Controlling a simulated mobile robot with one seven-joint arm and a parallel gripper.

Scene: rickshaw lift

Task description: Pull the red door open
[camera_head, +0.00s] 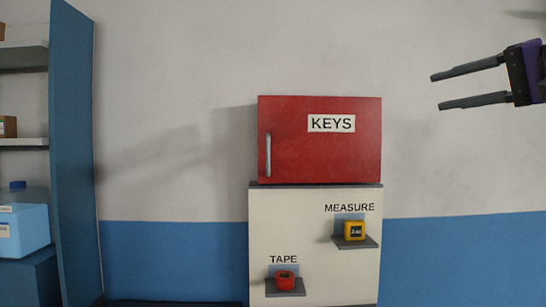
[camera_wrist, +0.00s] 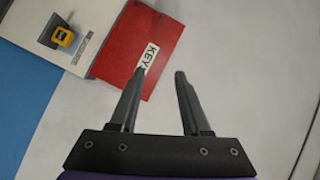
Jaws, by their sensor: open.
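The red door (camera_head: 335,155) is the front of a box labelled KEYS, and it looks shut. Its silver vertical handle (camera_head: 267,155) is on the door's left side. My gripper (camera_head: 436,92) is at the upper right in the head view, open and empty, to the right of the box and apart from it. In the wrist view the open gripper (camera_wrist: 160,72) points toward the red door (camera_wrist: 120,40), which appears tilted, with the KEYS label partly behind the left finger. I cannot make out the handle in the wrist view.
Below the box, a white panel (camera_head: 300,215) carries a yellow tape measure (camera_head: 354,230) and a red tape roll (camera_head: 285,280) on small ledges. A blue shelf unit (camera_head: 72,150) with a blue bin (camera_head: 22,228) stands at the left. The wall between shelf and box is clear.

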